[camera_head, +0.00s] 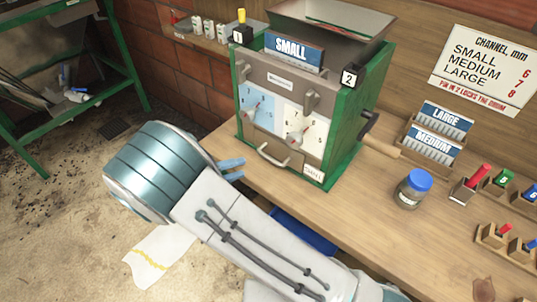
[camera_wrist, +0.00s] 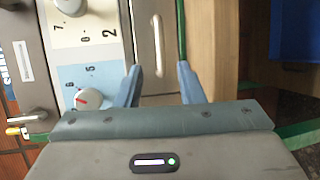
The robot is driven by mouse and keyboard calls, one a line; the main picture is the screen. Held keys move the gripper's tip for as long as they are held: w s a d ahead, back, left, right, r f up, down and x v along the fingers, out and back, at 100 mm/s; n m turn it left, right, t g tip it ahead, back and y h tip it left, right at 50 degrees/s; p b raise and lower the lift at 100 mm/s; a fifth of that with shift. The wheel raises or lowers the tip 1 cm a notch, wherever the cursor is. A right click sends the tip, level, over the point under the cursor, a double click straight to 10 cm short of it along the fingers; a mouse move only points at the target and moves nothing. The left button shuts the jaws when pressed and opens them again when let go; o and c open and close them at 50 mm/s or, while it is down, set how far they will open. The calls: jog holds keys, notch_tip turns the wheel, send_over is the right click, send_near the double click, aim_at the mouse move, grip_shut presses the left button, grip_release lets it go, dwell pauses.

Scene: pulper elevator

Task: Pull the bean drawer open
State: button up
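The pulper (camera_head: 290,110) is a green-sided box with a grey front on the wooden bench. Low on its front is the bean drawer, with a metal bar handle (camera_head: 272,157); its front looks flush with the machine. In the wrist view the handle (camera_wrist: 157,40) runs up and down the picture, between the lines of my two fingers. My gripper (camera_head: 236,169) is open and empty, left of the handle in the head view. In the wrist view the open gripper (camera_wrist: 160,67) faces the drawer front; I cannot tell whether the fingertips reach past the bar.
Two dials (camera_head: 293,138) sit above the drawer. A crank with a wooden handle (camera_head: 380,147) sticks out at right. A blue-lidded jar (camera_head: 412,188) and card holders (camera_head: 430,145) stand on the bench. A blue bin (camera_head: 305,232) is below. Floor at left is mostly free.

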aim_at(269, 158)
jog(key=p+x, duration=0.2)
jog(key=x, duration=0.9)
jog(key=shift+a, duration=0.1)
grip_shut()
